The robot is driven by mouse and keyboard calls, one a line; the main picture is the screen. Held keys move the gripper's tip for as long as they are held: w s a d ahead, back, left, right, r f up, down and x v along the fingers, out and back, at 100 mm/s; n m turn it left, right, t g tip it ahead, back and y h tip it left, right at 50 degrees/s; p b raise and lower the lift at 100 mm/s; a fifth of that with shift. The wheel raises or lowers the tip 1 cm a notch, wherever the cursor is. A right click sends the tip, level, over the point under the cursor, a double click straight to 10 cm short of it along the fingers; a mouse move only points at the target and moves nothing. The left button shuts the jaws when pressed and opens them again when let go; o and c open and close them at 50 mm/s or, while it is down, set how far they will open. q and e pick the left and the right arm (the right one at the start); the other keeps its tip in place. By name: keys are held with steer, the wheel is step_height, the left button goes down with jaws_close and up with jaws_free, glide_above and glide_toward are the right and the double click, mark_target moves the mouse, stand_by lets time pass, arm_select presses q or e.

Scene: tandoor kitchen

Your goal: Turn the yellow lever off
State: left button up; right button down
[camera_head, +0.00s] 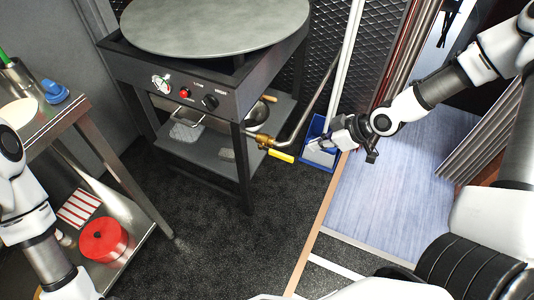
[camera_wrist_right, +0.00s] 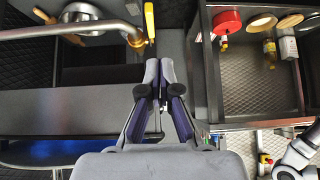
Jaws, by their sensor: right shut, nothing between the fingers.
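The yellow lever (camera_head: 281,156) sits at a brass valve (camera_head: 264,142) on the end of a bent metal pipe (camera_head: 300,125), beside the front right leg of the griddle stand. In the right wrist view the lever (camera_wrist_right: 150,20) shows at top centre, standing crosswise to the pipe (camera_wrist_right: 60,29). My right gripper (camera_head: 332,143) is to the right of the lever, apart from it. In the right wrist view its fingers (camera_wrist_right: 159,70) are together and empty, below the lever in the picture. My left arm shows at the left edge; its gripper is out of view.
The griddle stand (camera_head: 241,97) with knobs and a lower shelf is left of the valve. A blue dustpan (camera_head: 318,155) stands behind my right gripper. A steel table (camera_head: 125,180) holding a red round container (camera_head: 103,240) is at left. Dark floor between is clear.

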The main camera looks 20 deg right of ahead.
steer(key=r, duration=0.1)
steer(key=b, duration=0.4)
glide_above(282, 155)
steer(key=s+d, duration=0.2)
steer(key=shift+t, duration=0.4)
step_height(282, 155, down, 6)
steer(key=shift+s+d, duration=0.1)
steer(key=shift+s, duration=0.05)
steer(key=f, duration=0.3)
steer(key=shift+w+a+f, duration=0.25)
steer(key=shift+f, duration=0.4)
steer(key=shift+b, duration=0.4)
